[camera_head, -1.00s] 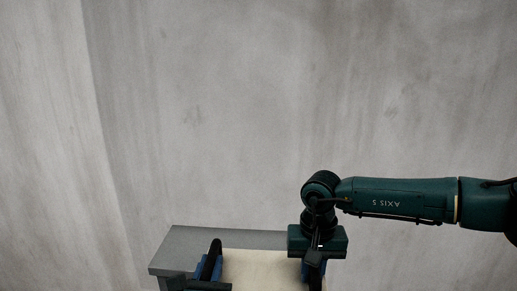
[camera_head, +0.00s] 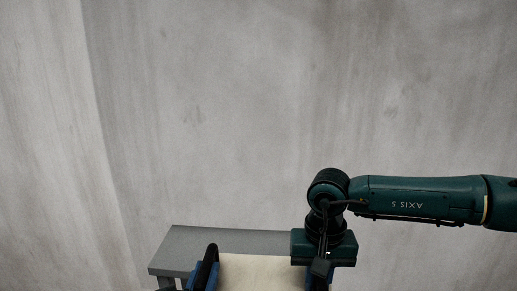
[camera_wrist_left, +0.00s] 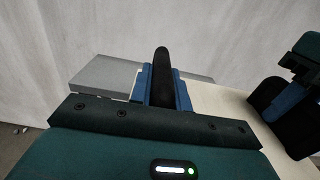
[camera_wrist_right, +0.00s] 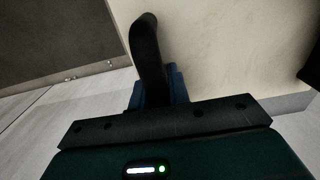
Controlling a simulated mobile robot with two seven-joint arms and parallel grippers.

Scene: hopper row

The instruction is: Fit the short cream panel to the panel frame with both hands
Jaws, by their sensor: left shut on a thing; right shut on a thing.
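The cream panel (camera_head: 258,272) is at the bottom of the head view, with its lower part cut off. My left gripper (camera_head: 205,272) is shut on its left edge and my right gripper (camera_head: 319,272) on its right edge. The panel also shows in the left wrist view (camera_wrist_left: 228,108), with my right gripper (camera_wrist_left: 284,112) beyond it. It fills much of the right wrist view (camera_wrist_right: 220,50), behind a dark finger of my right gripper (camera_wrist_right: 150,70). I cannot make out the panel frame in any view.
A grey flat-topped table (camera_head: 195,246) stands behind the panel; its top also shows in the left wrist view (camera_wrist_left: 103,75). A plain grey wall (camera_head: 250,110) fills the background. A dark brown surface (camera_wrist_right: 50,40) shows at the upper left of the right wrist view.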

